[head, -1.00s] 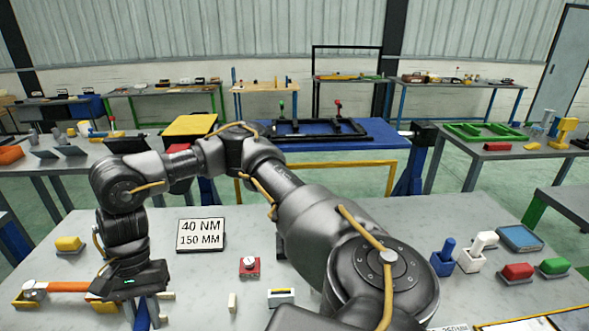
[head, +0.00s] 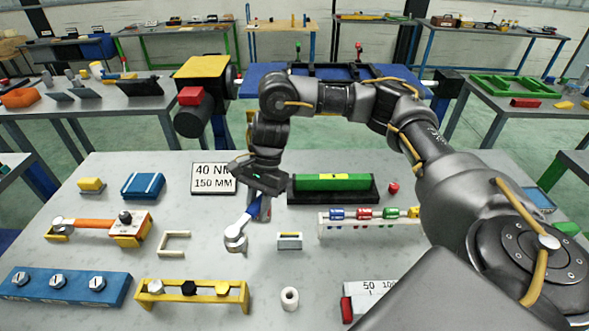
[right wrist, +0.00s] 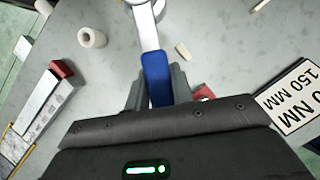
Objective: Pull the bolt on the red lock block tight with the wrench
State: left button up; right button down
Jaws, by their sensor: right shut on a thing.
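My right gripper (head: 258,195) is shut on the blue handle of a wrench (head: 250,213). The wrench's silver head (head: 236,238) points toward the front of the table. In the right wrist view the blue handle (right wrist: 155,75) sits between the fingers (right wrist: 155,98), and its pale shaft runs out of the top edge. The red lock block (head: 266,212) is mostly hidden behind the gripper and handle; a bit of red (right wrist: 204,93) shows beside a finger in the right wrist view. Its bolt is not clearly visible. The wrench head is apart from the block. My left gripper is not in view.
A 40 NM / 150 MM sign (head: 213,179) stands left of the gripper. A green bar on a black base (head: 333,187) is close on the right. An orange-handled wrench (head: 88,228) lies left. A yellow bolt rack (head: 192,292) and white ring (head: 289,298) are in front.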

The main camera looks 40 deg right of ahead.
jog(key=w+d+f+m+t+p, duration=0.2)
jog(key=w+d+m, duration=0.4)
jog(key=d+m, duration=0.4)
jog(key=d+t+p, duration=0.1)
jog(key=d+p, duration=0.1)
jog(key=d, duration=0.1)
jog(key=shift+d+m+t, duration=0.3)
jog(key=shift+d+t, duration=0.1)
notch_tip(320, 180, down, 7)
jog(key=b, duration=0.6)
jog(key=shift+r+b, duration=0.15)
jog(key=shift+b, duration=0.2)
jog(key=shift+b, duration=0.55)
dwell(0.7)
jog(key=shift+f+b, duration=0.7)
jog(key=shift+b, duration=0.1)
dwell(0.6)
